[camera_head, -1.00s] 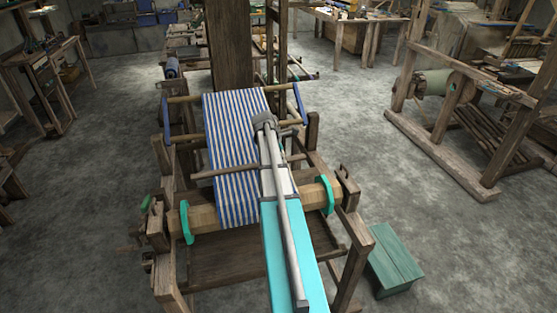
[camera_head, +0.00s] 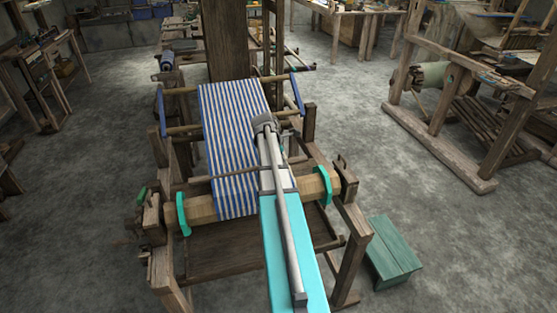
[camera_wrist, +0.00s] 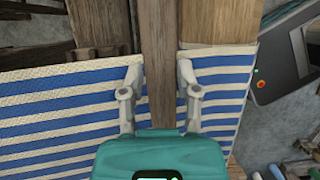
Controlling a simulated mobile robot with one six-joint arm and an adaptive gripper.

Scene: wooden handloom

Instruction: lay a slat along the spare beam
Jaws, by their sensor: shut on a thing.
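A thin dark brown slat (camera_head: 228,173) lies crosswise over the blue-and-white striped cloth in the head view, just above the light wooden beam (camera_head: 203,211) with its turquoise end pieces. I cannot tell whether it touches the cloth or beam. In the wrist view the slat (camera_wrist: 158,75) runs up the picture between the two grey fingers of my gripper (camera_wrist: 157,88), which is shut on it. Pale wood of the beam (camera_wrist: 215,25) shows right beside it. My gripper's fingers are hidden behind my arm in the head view. Nothing is labelled as the spare beam.
The striped cloth (camera_head: 230,120) slopes up to a far bar with blue end arms. Dark loom posts (camera_head: 350,245) stand at both sides. A green stool (camera_head: 392,250) stands on the floor at right. Grey floor (camera_head: 95,220) is open at left.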

